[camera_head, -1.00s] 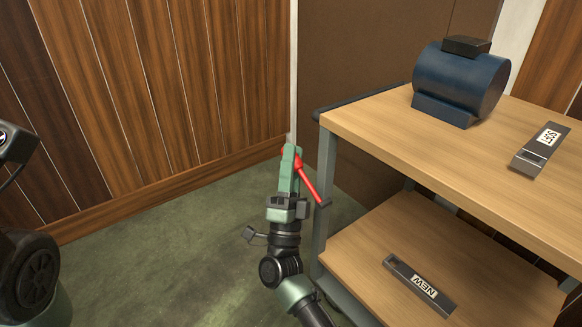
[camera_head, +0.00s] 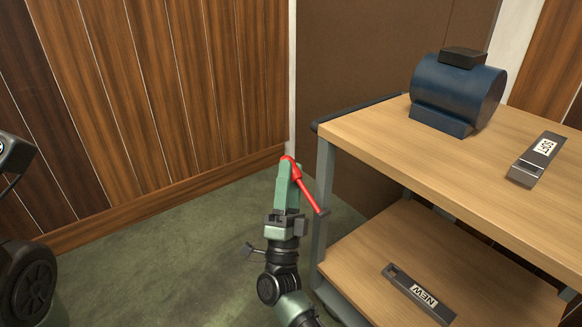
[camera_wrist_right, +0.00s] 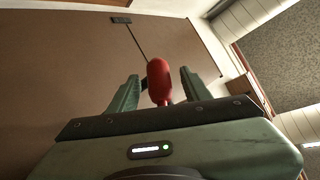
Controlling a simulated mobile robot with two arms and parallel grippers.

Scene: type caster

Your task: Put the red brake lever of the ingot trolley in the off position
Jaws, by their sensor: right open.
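The red brake lever (camera_head: 308,191) is a slim bar at the near left upright of the trolley (camera_head: 321,190). It slants up and left from a dark pivot on the frame. My right gripper (camera_head: 287,178) is open at the lever's upper end, with the red tip showing just above the fingers. In the right wrist view the lever's rounded red end (camera_wrist_right: 160,82) stands between the two green fingers of the right gripper (camera_wrist_right: 157,92), with a gap visible on each side. My left gripper is out of view; only part of my left arm shows at the left edge.
The trolley's wooden top (camera_head: 440,165) carries a blue motor-like block (camera_head: 457,92) and an ingot marked LSDS or similar (camera_head: 538,160). Its lower shelf (camera_head: 365,255) holds an ingot marked NEW (camera_head: 419,294). Wood-panelled wall (camera_head: 200,90) stands behind; green floor (camera_head: 175,260) is clear.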

